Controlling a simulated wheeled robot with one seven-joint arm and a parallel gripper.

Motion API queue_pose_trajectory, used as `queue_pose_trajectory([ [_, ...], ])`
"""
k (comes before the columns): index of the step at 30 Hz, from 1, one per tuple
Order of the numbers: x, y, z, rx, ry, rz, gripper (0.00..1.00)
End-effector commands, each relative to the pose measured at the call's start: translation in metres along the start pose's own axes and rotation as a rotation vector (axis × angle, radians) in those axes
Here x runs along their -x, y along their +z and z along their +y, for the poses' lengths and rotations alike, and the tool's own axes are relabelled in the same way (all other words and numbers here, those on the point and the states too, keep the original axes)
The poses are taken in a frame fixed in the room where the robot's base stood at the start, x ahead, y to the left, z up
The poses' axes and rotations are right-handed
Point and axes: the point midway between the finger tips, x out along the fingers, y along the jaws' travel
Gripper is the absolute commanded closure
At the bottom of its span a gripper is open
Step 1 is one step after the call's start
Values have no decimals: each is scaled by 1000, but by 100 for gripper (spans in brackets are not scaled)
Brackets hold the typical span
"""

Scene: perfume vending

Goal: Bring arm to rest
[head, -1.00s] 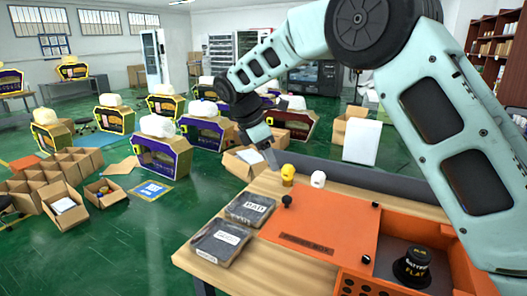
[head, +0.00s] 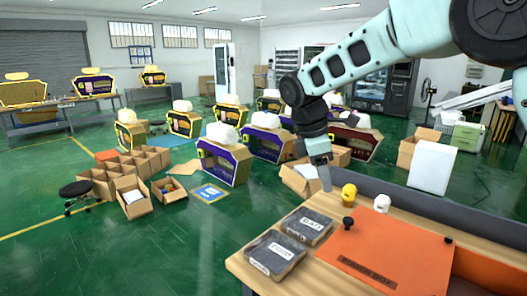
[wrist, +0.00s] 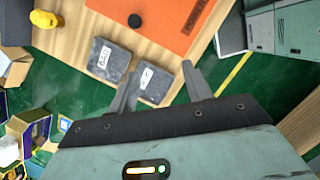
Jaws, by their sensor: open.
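My gripper (wrist: 158,88) is open and empty in the wrist view, its two fingers spread over the table edge and the green floor. In the head view my gripper (head: 322,178) hangs at the end of my pale green arm, above the table's far left corner. Two dark grey trays, one at the back (head: 307,226) and one in front (head: 274,255), lie on the wooden table (head: 252,262). Both also show in the wrist view (wrist: 109,62), apart from the fingers as far as I can tell.
An orange box lid (head: 385,255) with a black knob lies on the table. A yellow object (head: 349,195) and a white object (head: 382,203) stand behind it. A grey barrier (head: 450,210) runs along the table's back. Open green floor (head: 130,250) lies to the left.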

Motion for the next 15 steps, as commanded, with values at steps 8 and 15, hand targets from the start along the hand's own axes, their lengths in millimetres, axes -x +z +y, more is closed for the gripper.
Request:
queue_pose_trajectory([
  [8,-2,-41,-159,-297,-67,212,50],
  [15,-33,-33,-284,-604,-141,293,50],
])
